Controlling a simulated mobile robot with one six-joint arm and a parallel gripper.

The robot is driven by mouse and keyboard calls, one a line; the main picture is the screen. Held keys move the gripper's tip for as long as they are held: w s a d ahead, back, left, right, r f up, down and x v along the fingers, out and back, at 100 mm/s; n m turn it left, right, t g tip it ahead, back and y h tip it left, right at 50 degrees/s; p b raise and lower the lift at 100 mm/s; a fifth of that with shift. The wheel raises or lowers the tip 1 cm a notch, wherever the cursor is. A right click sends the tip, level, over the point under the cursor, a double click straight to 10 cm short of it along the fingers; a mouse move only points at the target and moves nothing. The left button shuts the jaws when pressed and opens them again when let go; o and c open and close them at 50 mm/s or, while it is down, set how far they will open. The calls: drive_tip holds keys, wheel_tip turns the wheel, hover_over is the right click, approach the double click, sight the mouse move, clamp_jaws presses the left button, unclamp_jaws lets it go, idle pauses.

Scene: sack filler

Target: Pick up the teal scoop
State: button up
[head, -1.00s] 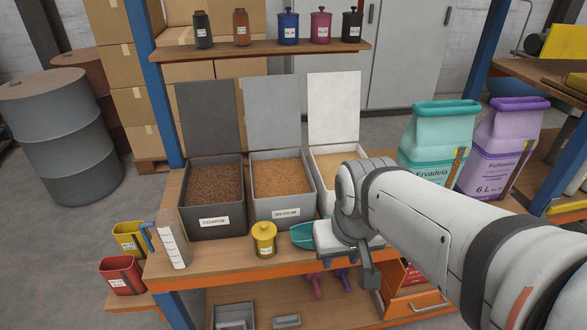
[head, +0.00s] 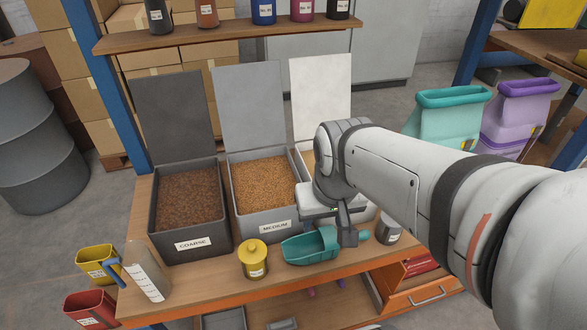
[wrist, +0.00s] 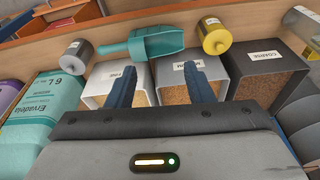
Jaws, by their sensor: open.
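The teal scoop (head: 312,245) lies on the wooden bench in front of the bins, its bowl to the left and its handle to the right in the head view. It also shows in the wrist view (wrist: 155,42), beyond my fingertips. My gripper (head: 347,240) is over the scoop's handle side in the head view, and one finger hides part of the scoop. In the wrist view my gripper (wrist: 158,72) is open, with both dark fingers apart and nothing between them. I cannot tell whether a finger touches the scoop.
A yellow lidded jar (head: 254,260) stands left of the scoop and a grey jar (head: 388,229) right of it. Bins labelled coarse (head: 190,244) and medium (head: 275,226) stand behind. A clear measuring jug (head: 147,272) is at the bench's left end.

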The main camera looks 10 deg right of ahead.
drive_tip(key=w+d+f+m+g+b, duration=0.1)
drive_tip(key=w+d+f+m+b, duration=0.25)
drive_tip(key=f+m, duration=0.2)
drive_tip(key=w+d+f+m+b, duration=0.2)
drive_tip(key=w+f+m+b, duration=0.15)
drive_tip(key=f, duration=0.25)
drive_tip(key=m+g+b, duration=0.1)
drive_tip(key=m+b, duration=0.3)
drive_tip(key=m, duration=0.3)
approach(327, 246)
drive_tip(key=d, duration=0.1)
drive_tip(key=s+d+r, duration=0.1)
drive_tip(key=d, duration=0.1)
drive_tip(key=shift+s+d+r, duration=0.25)
drive_tip(key=shift+s+d, duration=0.1)
drive_tip(key=shift+d, duration=0.05)
drive_tip(key=shift+m, duration=0.6)
drive_tip(key=f, duration=0.5)
drive_tip(key=f+b, duration=0.1)
drive_tip(key=f, duration=0.1)
drive_tip(key=shift+w+d+f, duration=0.15)
drive_tip(key=shift+w+d, duration=0.05)
drive_tip(key=shift+d, duration=0.1)
drive_tip(key=shift+f, duration=0.5)
drive_tip(key=shift+c, duration=0.4)
clamp_jaws()
